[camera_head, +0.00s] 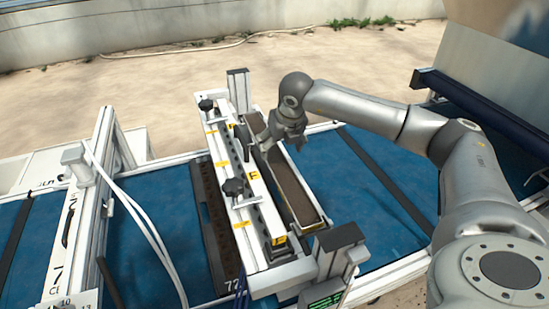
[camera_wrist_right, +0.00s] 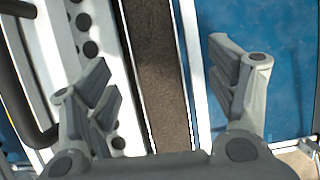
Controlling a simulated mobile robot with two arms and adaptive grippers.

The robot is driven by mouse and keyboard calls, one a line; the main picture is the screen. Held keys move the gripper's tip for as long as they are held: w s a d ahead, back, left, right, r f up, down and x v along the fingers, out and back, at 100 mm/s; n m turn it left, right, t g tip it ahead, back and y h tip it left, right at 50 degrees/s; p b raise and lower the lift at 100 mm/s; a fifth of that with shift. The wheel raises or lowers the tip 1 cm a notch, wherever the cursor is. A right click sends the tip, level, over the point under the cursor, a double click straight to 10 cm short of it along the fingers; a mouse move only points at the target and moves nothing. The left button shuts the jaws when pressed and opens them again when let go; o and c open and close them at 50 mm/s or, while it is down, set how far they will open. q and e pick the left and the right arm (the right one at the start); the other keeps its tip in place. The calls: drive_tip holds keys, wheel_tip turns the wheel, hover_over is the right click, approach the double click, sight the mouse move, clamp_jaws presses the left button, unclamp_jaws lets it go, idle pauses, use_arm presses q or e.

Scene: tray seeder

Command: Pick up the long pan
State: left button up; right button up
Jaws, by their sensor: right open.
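The long pan (camera_head: 311,186) is a narrow, pale-rimmed trough with brown granular fill. It lies lengthwise beside the white seeder frame in the head view. It also shows in the right wrist view, where its rim (camera_wrist_right: 187,60) runs from the top edge down behind the gripper. My right gripper (camera_head: 279,141) is over the far half of the pan. In the right wrist view my right gripper (camera_wrist_right: 160,88) is open, with one finger on each side of the pan and nothing held. Whether the fingers touch the pan cannot be told. My left gripper is not in view.
The white seeder frame (camera_head: 262,212) with black knobs stands directly left of the pan. The blue belt (camera_head: 365,200) is largely clear to the right.

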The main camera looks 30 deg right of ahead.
sight(274, 158)
drive_tip(key=p+x, duration=0.2)
drive_tip(key=x, duration=0.1)
drive_tip(key=p+x, duration=0.1)
drive_tip(key=x, duration=0.1)
drive_tip(key=shift+w+a+r, duration=0.1)
drive_tip(key=shift+w+a, duration=0.05)
drive_tip(key=shift+a, duration=0.2)
drive_tip(key=shift+w+f, duration=0.1)
drive_tip(key=shift+f, duration=0.25)
drive_tip(key=shift+c, duration=0.4)
drive_tip(key=c, duration=1)
drive_tip(key=shift+r, duration=0.1)
